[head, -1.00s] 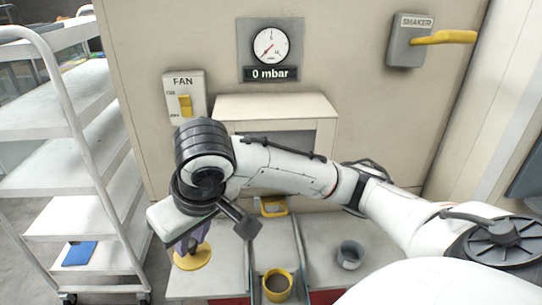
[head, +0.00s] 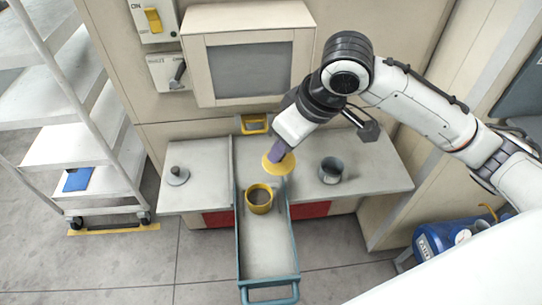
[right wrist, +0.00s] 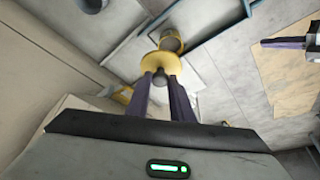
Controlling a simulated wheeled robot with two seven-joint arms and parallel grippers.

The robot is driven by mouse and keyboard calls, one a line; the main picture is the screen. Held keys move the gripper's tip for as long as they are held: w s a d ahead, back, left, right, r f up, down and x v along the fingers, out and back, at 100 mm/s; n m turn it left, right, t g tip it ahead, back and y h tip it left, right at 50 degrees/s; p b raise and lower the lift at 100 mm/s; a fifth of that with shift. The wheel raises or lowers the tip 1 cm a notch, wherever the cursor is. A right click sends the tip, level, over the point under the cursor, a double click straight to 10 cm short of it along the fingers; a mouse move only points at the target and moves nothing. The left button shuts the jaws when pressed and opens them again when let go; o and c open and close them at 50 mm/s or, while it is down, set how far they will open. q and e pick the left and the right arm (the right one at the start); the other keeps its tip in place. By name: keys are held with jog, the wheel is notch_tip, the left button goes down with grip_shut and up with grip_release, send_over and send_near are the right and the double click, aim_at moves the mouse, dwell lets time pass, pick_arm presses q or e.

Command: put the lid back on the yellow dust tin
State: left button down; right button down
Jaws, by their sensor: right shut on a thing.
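The yellow dust tin (head: 259,198) stands open and upright in the grey sliding tray (head: 268,262). My right gripper (head: 277,152) is shut on the knob of the yellow lid (head: 279,164), and holds the lid behind and to the right of the tin, apart from it. In the right wrist view the lid (right wrist: 151,64) hangs past my purple fingertips (right wrist: 160,80), and the tin (right wrist: 171,41) shows beyond it, partly covered. Purple fingers at the right edge of the wrist view look like my left gripper (right wrist: 287,42); their opening is unclear.
An open grey tin (head: 331,171) stands on the right of the bench, and a small grey lid (head: 178,176) lies on the left. A yellow-framed slot (head: 254,124) is behind the tray. A white shelf cart (head: 75,150) stands left, a blue canister (head: 450,238) right.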

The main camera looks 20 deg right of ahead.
aim_at(265, 156)
jog(key=w+a+f+n+g+y, duration=0.1)
jog(key=f+n, duration=0.1)
jog(key=n, duration=0.1)
jog(key=w+a+f+n+g+p, duration=0.1)
jog(key=f+n, duration=0.1)
jog(key=n, duration=0.2)
jog(key=w+a+f+n+g+y, duration=0.1)
jog(key=f+n, duration=0.1)
jog(key=n, duration=0.2)
jog(key=shift+a+y+p, duration=0.2)
jog(key=shift+y+p, duration=0.1)
jog(key=shift+p, duration=0.1)
notch_tip(265, 156, down, 7)
jog(key=n+b, duration=0.1)
jog(key=b, duration=0.4)
jog(key=shift+a+f+g+b, duration=0.2)
jog(key=shift+g+b, duration=0.1)
jog(key=shift+g, duration=0.1)
jog(key=shift+w, duration=0.1)
jog(key=shift+d+p, duration=0.1)
jog(key=shift+p, duration=0.9)
jog(key=shift+f+p, duration=0.15)
jog(key=shift+p, duration=0.6)
dwell(1.3)
